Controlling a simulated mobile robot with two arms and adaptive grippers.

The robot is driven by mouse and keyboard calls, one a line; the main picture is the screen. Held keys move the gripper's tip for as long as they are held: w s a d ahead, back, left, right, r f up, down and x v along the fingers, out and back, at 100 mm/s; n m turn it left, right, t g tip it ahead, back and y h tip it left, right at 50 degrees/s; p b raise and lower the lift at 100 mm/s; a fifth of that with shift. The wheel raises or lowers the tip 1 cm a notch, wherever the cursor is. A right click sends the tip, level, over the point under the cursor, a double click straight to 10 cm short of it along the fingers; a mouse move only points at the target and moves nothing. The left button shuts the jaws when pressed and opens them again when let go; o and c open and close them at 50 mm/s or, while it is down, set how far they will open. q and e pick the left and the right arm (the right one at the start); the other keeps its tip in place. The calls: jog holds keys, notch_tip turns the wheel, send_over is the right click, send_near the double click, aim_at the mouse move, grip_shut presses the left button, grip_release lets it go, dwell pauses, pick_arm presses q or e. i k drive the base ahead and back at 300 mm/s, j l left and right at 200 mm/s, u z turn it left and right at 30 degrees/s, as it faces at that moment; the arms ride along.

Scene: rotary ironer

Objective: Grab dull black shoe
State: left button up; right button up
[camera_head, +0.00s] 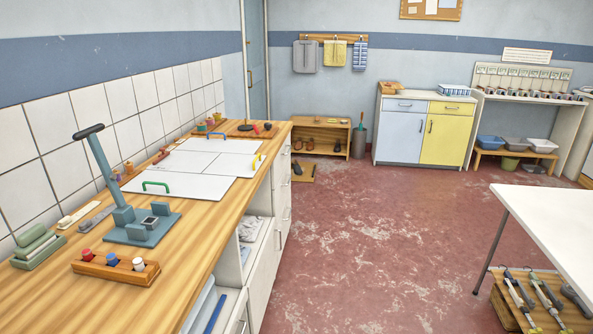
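No gripper of mine shows in the head view. A small dark shoe-like item (297,169) sits at the left of a flat wooden board (304,176) on the floor, just past the far end of the counter. The low wooden shoe bench (323,126) behind it holds brown shoes (304,144) and a darker item (337,147) at its right. These are small and far off, so I cannot tell which is the dull black shoe, or its finish.
A long wooden counter (205,223) runs along the left, with a blue-grey press stand (146,222) on it. The red floor (385,240) is open in the middle. A white table (550,217) stands at right, with a wooden crate (508,311) beneath. A grey bin (358,143) stands beside the bench.

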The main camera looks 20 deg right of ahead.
aim_at(298, 169)
jog(key=i+l+z, duration=0.1)
jog(key=l, duration=0.25)
jog(key=i+l+z, duration=0.15)
jog(key=i+l, duration=0.15)
jog(key=i+l+z, duration=0.2)
jog(key=i, duration=0.4)
jog(key=i+l+z, duration=0.2)
jog(key=i+l, duration=0.15)
jog(key=i, duration=0.25)
jog(key=i+l+z, duration=0.1)
jog(key=i+z, duration=0.15)
jog(key=i, duration=0.4)
jog(key=i+l, duration=0.1)
jog(key=i, duration=3.6)
jog(key=i+j+u, duration=0.1)
jog(key=i+j, duration=0.15)
jog(key=i, duration=0.3)
jog(key=i+j+u, duration=0.15)
jog(key=i, duration=0.35)
jog(key=i+j+u, duration=0.1)
jog(key=i+j, duration=0.15)
jog(key=i, duration=0.3)
